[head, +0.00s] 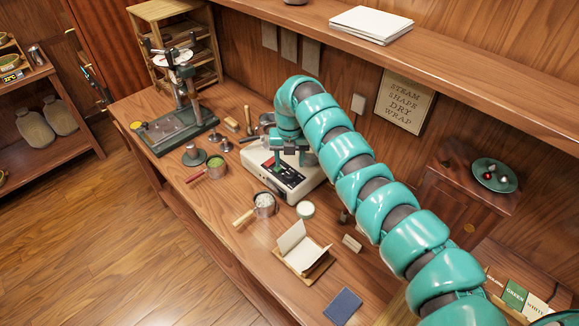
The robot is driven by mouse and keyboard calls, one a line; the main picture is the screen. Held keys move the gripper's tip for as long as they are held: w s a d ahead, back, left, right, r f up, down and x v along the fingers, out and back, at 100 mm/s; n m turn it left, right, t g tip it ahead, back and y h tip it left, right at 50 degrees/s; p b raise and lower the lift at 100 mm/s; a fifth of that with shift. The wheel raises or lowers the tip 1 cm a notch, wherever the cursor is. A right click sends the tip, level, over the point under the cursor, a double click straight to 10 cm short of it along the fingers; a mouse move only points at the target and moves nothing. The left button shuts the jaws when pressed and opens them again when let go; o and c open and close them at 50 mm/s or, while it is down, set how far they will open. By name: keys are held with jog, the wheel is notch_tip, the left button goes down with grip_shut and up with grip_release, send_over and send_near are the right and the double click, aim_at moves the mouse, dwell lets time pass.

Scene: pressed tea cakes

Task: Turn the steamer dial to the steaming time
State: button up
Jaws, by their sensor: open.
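The steamer (257,165) is a cream box with a dark front panel, standing on the wooden workbench (200,240). My teal arm comes from the lower right and bends down over it. My gripper (284,161) is open, pointing down just above the steamer's panel. It covers part of the steamer's top and back. I cannot make out the dial or its setting; the gripper may hide it. Whether the fingertips touch the panel cannot be told. An open booklet (293,238) stands on a wooden holder nearer the front; its writing is not legible.
A pan with pale contents (264,203) and a white round dish (306,210) stand close in front of the steamer. The wall shelf (470,85) runs above. A blue notebook (343,306) lies in front.

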aim_at(290, 174)
jog(key=shift+f+p, duration=0.8)
jog(key=shift+f, duration=1.95)
jog(key=shift+c, duration=0.2)
jog(key=c, duration=0.9)
